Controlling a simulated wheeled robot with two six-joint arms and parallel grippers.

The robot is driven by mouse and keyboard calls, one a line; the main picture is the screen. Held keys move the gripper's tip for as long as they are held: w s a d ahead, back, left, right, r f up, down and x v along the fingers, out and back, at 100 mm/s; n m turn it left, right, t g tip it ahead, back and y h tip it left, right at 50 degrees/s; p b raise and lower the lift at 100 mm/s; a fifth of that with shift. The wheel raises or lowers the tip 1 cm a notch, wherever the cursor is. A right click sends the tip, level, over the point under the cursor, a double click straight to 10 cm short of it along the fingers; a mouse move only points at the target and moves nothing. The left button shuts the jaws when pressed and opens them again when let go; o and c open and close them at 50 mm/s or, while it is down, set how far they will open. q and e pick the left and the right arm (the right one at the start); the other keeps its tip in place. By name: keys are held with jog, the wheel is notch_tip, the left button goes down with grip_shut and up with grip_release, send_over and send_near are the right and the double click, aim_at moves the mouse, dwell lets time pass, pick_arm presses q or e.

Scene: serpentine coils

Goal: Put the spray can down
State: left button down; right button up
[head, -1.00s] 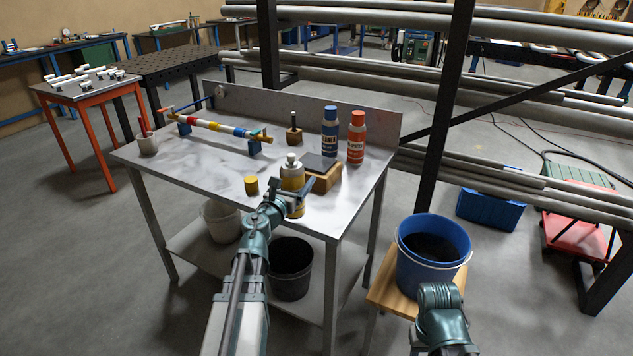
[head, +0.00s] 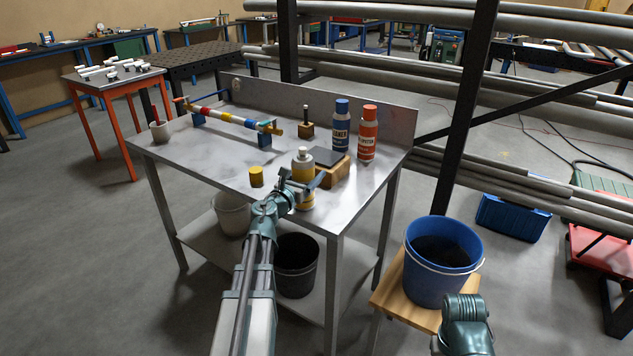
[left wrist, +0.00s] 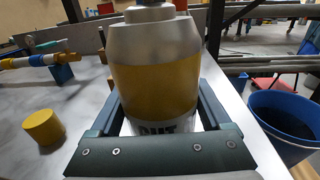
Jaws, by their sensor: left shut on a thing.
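The spray can (head: 303,170), grey on top with a yellow band, stands upright between the fingers of my left gripper (head: 300,190). In the left wrist view the can (left wrist: 155,82) fills the middle, with a finger on each side and the gripper shut on it. The can is over the front part of the grey metal table (head: 215,165). Its base is partly hidden, and I cannot tell whether it touches the tabletop. Of my right arm, only a link shows at the lower right; its gripper is out of view.
A yellow cap (head: 256,177) lies left of the can. A wooden block with a dark top (head: 333,172) is close on its right. Blue (head: 341,130) and orange (head: 368,135) cans stand behind. A blue bucket (head: 440,280) sits on a stool to the right.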

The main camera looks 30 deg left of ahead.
pick_arm(q)
jog(key=shift+f, duration=0.1)
jog(key=shift+s+a, duration=0.1)
jog(key=shift+c, duration=1.2)
grip_release()
jog(key=shift+f, duration=0.1)
jog(key=shift+o, duration=1.2)
